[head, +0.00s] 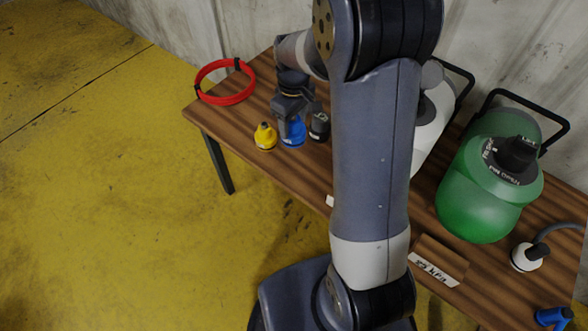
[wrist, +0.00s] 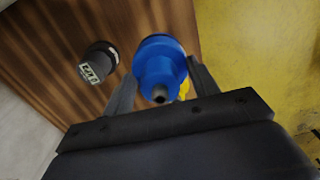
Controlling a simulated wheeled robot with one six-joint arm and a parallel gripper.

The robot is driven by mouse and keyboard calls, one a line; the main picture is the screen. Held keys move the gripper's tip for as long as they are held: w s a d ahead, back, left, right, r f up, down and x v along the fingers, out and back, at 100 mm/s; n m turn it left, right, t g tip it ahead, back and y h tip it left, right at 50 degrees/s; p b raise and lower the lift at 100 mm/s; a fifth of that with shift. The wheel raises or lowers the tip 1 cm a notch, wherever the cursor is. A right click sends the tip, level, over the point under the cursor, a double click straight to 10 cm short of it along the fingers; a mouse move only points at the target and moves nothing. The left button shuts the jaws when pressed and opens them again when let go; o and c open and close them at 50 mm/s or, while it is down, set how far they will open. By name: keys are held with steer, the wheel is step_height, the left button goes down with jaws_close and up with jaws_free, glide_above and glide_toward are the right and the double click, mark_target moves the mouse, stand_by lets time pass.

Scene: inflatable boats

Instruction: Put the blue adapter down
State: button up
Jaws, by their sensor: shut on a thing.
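The blue adapter (wrist: 157,62) is between the two fingers of my gripper (wrist: 160,88) in the wrist view, and the fingers are shut on it. In the head view the blue adapter (head: 293,133) shows below my gripper (head: 290,118), over the left part of the wooden table (head: 235,118). I cannot tell whether its base touches the table top. A yellow adapter (head: 265,136) stands just left of it, near the table's front edge. A black adapter (head: 320,127) stands close on its right. The upper part of the blue adapter is partly hidden by my fingers in the head view.
A red hose coil (head: 226,82) lies at the table's left end. A green tank (head: 478,198) stands on the right, beside a sign (head: 438,268) and a white gauge-like part (head: 525,257). A blue item (head: 553,317) lies at the bottom right. A wall closes off the back.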

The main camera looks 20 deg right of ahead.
steer(key=shift+f+b, duration=0.9)
steer(key=shift+f, duration=4.25)
steer(key=shift+f, duration=0.15)
steer(key=o, duration=1)
steer(key=shift+o, duration=0.2)
step_height(320, 180, up, 12)
steer(key=shift+r+p, duration=0.15)
steer(key=shift+p, duration=0.85)
